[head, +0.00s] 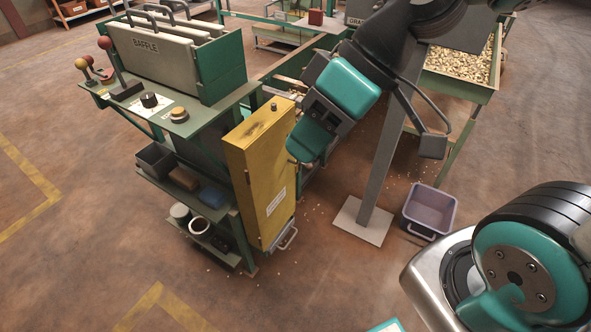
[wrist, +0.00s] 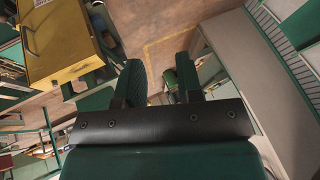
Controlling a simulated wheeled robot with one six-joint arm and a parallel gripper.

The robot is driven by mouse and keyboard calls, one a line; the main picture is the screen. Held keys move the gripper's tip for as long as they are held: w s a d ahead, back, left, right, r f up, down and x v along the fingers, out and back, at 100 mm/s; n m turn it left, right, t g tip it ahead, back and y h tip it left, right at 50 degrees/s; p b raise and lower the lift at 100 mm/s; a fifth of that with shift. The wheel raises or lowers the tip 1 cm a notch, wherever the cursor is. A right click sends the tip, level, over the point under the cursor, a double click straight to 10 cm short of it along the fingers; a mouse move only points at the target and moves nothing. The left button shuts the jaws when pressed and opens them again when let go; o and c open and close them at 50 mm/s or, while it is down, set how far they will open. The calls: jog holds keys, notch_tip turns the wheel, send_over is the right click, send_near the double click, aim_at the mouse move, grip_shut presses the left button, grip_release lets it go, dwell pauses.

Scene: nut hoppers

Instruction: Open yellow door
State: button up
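The yellow door (head: 262,185) stands upright at the near end of the green bench, with a dark knob on top, a white label and a metal handle (head: 287,240) low on its right side. I cannot tell whether it is ajar. In the wrist view the yellow door (wrist: 65,50) is at the upper left, with a handle (wrist: 29,40) on its face. My gripper (wrist: 158,70) is open and empty, pointing past the door with a gap between them. In the head view my gripper (head: 297,155) overlaps the door's right edge, and its fingertips are partly hidden.
The bench carries a green baffle box (head: 180,55), levers and knobs, with small bins on shelves below. A grey post on a base plate (head: 362,222) and a purple-grey bin (head: 430,208) stand to the right. A hopper of nuts (head: 460,65) is behind.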

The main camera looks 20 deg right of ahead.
jog(key=w+d+f+t+y+b, duration=0.1)
jog(key=w+f+t+b, duration=0.15)
jog(key=f+b, duration=0.4)
jog(key=w+d+f+t+y+b, duration=0.1)
jog(key=w+f+y+b, duration=0.1)
jog(key=w+f+b, duration=0.35)
jog(key=w+d+f+m+t+h+b, duration=0.1)
jog(key=w+d+f+t+b, duration=0.4)
jog(key=d+f+b, duration=0.65)
jog(key=w+d+f+m+t+h+b, duration=0.1)
jog(key=w+d+f+m+t+b, duration=0.15)
jog(key=d+f+t+b, duration=0.95)
notch_tip(320, 180, up, 3)
jog(key=g, duration=0.5)
send_over(298, 164)
jog(key=shift+w+d+r+p, duration=0.1)
jog(key=shift+w+r+p, duration=0.05)
jog(key=shift+w+p, duration=0.15)
jog(key=shift+s, duration=0.1)
grip_shut()
